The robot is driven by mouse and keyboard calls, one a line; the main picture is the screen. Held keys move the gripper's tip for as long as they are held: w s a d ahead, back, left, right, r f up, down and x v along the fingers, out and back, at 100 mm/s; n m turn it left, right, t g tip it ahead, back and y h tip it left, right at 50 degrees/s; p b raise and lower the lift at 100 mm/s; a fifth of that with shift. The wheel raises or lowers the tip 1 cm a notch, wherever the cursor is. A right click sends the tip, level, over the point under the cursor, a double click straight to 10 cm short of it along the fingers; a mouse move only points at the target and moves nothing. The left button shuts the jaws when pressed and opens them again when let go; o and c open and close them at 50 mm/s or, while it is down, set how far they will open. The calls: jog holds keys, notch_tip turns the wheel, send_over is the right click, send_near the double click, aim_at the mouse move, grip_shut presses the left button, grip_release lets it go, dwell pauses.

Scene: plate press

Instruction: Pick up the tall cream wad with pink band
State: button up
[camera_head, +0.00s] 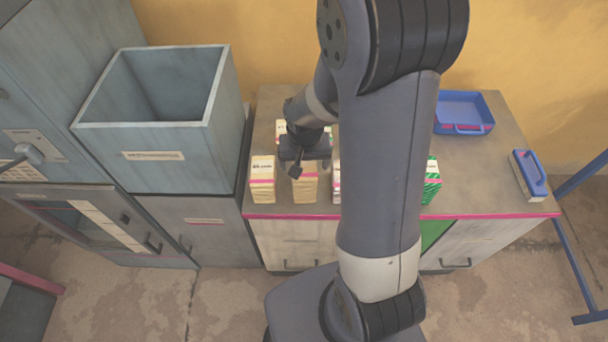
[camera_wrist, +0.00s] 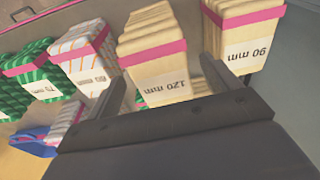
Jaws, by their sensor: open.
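A cream wad with a pink band and a "120 mm" label (camera_wrist: 155,52) stands in the middle of the wrist view. It appears taller than the cream wad with a pink band and a "90 mm" label (camera_wrist: 243,32) beside it. In the head view the 120 mm wad (camera_head: 305,190) stands near the cabinet top's front edge, right of the 90 mm wad (camera_head: 262,182). My gripper (camera_head: 296,172) is open and empty just above and behind the 120 mm wad. In the wrist view my gripper's fingers (camera_wrist: 163,85) lie to either side of its lower part; contact cannot be told.
A white striped wad (camera_wrist: 84,60) and green striped wads (camera_wrist: 35,75) stand in the same row, partly hidden by my arm in the head view. A blue tray (camera_head: 463,115) and a blue-handled block (camera_head: 529,176) are on the right. A tall grey bin (camera_head: 140,158) stands on the left.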

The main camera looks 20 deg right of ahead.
jog(key=shift+w+d+f+p, duration=0.1)
jog(key=shift+w+f+p, duration=0.1)
jog(key=shift+f, duration=0.9)
jog(key=shift+w+f+p, duration=0.15)
jog(key=shift+w+f, duration=0.05)
jog(key=shift+f, duration=0.9)
jog(key=shift+f+b, duration=0.25)
jog(key=shift+b, duration=0.15)
jog(key=c, duration=1.1)
jog(key=shift+c, duration=0.2)
jog(key=shift+r, duration=0.15)
jog(key=shift+r+p, duration=0.4)
jog(key=shift+p, duration=0.05)
notch_tip(320, 180, up, 10)
jog(key=shift+f+b, duration=0.25)
jog(key=shift+b, duration=0.2)
